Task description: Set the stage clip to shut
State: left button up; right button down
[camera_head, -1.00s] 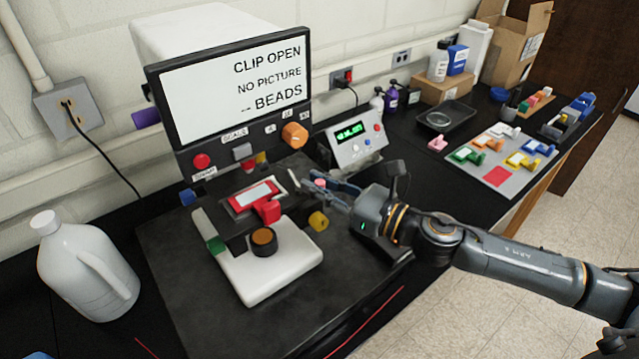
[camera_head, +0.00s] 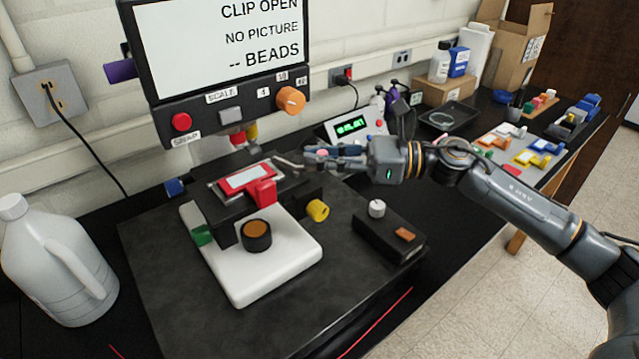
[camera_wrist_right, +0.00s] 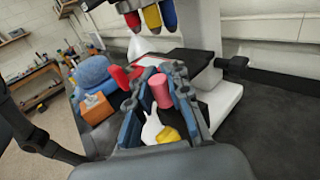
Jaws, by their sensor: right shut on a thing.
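The stage clip is a pale lever (camera_head: 287,163) with a pink knob (camera_head: 322,153), at the right rear of the microscope stage. The stage carries a red slide holder (camera_head: 262,192) with a pale slide. My right gripper (camera_head: 312,156) reaches in from the right and is shut on the pink knob. In the right wrist view the pink knob (camera_wrist_right: 160,90) sits between the two fingers, with a white part (camera_wrist_right: 152,128) and a yellow knob (camera_wrist_right: 168,135) beyond. The screen (camera_head: 225,40) reads CLIP OPEN, NO PICTURE. My left gripper is not in view.
A black box (camera_head: 385,240) with a white knob stands right of the white microscope base (camera_head: 245,280). A small device with a green display (camera_head: 350,126) is behind my gripper. A white jug (camera_head: 55,265) stands at the left. The front of the black mat is clear.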

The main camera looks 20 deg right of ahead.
jog(key=n+g+b, duration=0.1)
jog(key=w+n+g+b, duration=0.1)
jog(key=g+b, duration=0.1)
jog(key=n+g+y+b, duration=0.1)
jog(key=g+b, duration=0.1)
jog(key=shift+w+f, duration=0.2)
jog(key=shift+w, duration=0.1)
pick_arm(q)
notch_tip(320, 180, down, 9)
jog(key=b, duration=0.2)
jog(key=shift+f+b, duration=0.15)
jog(key=shift+b, duration=0.2)
pick_arm(e)
jog(key=shift+w+a+r+n+g, duration=0.1)
jog(key=shift+w+n+g, duration=0.1)
jog(key=shift+n+g, duration=0.7)
jog(key=shift+w+r+n+g, duration=0.15)
jog(key=shift+n+g, duration=0.45)
jog(key=shift+g, duration=0.6)
jog(key=c, duration=1.3)
grip_release()
jog(key=d, duration=0.4)
jog(key=w+d, duration=0.1)
jog(key=d, duration=0.3)
jog(key=w+d, duration=0.1)
jog(key=d, duration=0.2)
jog(key=shift+d, duration=0.4)
